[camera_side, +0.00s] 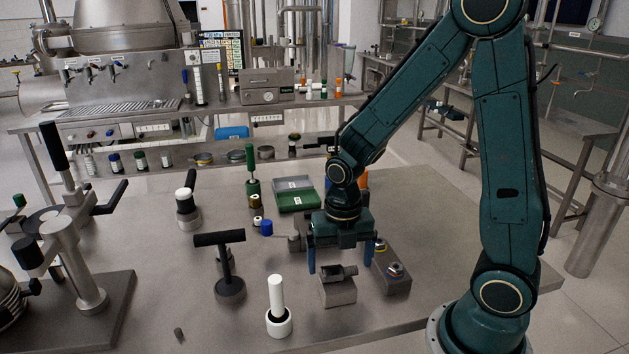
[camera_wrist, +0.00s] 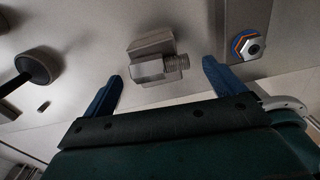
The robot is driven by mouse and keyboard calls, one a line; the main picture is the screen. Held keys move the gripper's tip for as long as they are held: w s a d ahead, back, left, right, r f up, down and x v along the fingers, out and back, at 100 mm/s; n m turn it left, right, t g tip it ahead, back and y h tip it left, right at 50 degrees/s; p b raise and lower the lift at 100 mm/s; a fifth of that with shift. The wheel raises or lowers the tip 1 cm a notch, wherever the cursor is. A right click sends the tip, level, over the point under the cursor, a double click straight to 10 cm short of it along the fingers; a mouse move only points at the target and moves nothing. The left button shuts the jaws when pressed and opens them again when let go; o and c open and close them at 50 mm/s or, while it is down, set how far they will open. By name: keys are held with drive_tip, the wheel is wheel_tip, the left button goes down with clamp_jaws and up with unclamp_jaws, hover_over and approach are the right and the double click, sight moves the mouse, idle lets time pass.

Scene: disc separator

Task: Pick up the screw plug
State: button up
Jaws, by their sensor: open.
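The screw plug (camera_side: 340,271) is a dark grey metal piece lying on a small grey block (camera_side: 338,292) in the side view. In the wrist view the screw plug (camera_wrist: 176,63) shows its threaded end pointing right, with the block (camera_wrist: 150,46) under it. My gripper (camera_side: 340,267) is open and points down, with one blue finger to each side of the plug in the side view. In the wrist view my gripper (camera_wrist: 162,71) has its fingertips left and right of the plug, apart from it. The gripper holds nothing. The exact height gap is hard to tell.
A grey block with a hex nut (camera_side: 396,268) stands close to the right finger. A white cylinder (camera_side: 276,295), a black T-handled tool (camera_side: 226,265) and a green tray (camera_side: 296,195) stand nearby. A small peg (camera_side: 179,334) lies at the front, with bare table around it.

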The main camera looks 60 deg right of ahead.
sight(339, 266)
drive_tip(key=shift+f, duration=0.85)
drive_tip(key=c, duration=1.1)
drive_tip(key=shift+c, duration=0.2)
drive_tip(key=shift+r, duration=0.15)
wheel_tip(339, 266, up, 20)
drive_tip(key=shift+w+d, duration=0.1)
drive_tip(key=shift+w, duration=0.05)
idle(0.4)
